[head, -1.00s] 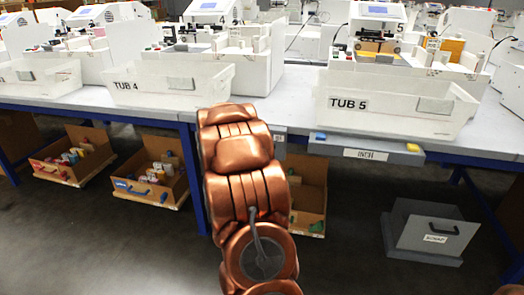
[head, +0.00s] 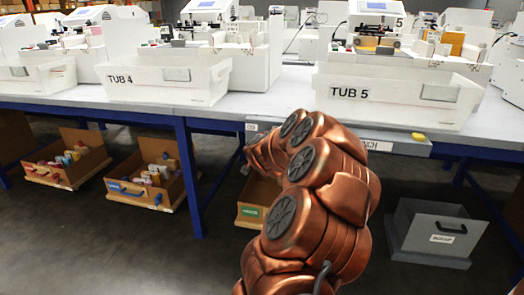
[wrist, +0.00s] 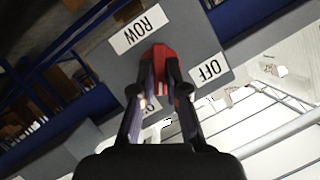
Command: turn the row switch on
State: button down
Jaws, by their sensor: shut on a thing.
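The row switch is a red handle (wrist: 163,68) on a grey panel (wrist: 190,35) in the wrist view. A white ROW label (wrist: 138,28) and an OFF label (wrist: 208,68) are beside it, appearing upside down. Another white label (wrist: 151,106) is partly hidden behind a finger. My gripper (wrist: 162,86) has its two dark fingers closed on either side of the red handle. I cannot tell which label the handle points to. In the head view my arm reaches to the left below the table edge, and the switch is hidden there.
The table edge (head: 215,102) and its blue leg (head: 188,175) are close to my arm. The INCH panel (head: 400,146) with a yellow button (head: 418,137) is partly behind my arm. TUB 5 (head: 395,95) stands above. A grey bin (head: 440,237) and cardboard boxes (head: 150,195) are below.

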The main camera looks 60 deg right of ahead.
jog(key=m+t+b, duration=0.1)
jog(key=m+b, duration=0.1)
jog(key=shift+s+f+b, duration=0.1)
jog(key=shift+f+b, duration=0.05)
jog(key=shift+b, duration=0.15)
dwell(0.3)
jog(key=c, duration=1.2)
grip_release()
jog(key=shift+s+a, duration=0.1)
jog(key=shift+v, duration=5.9)
jog(key=shift+s, duration=0.1)
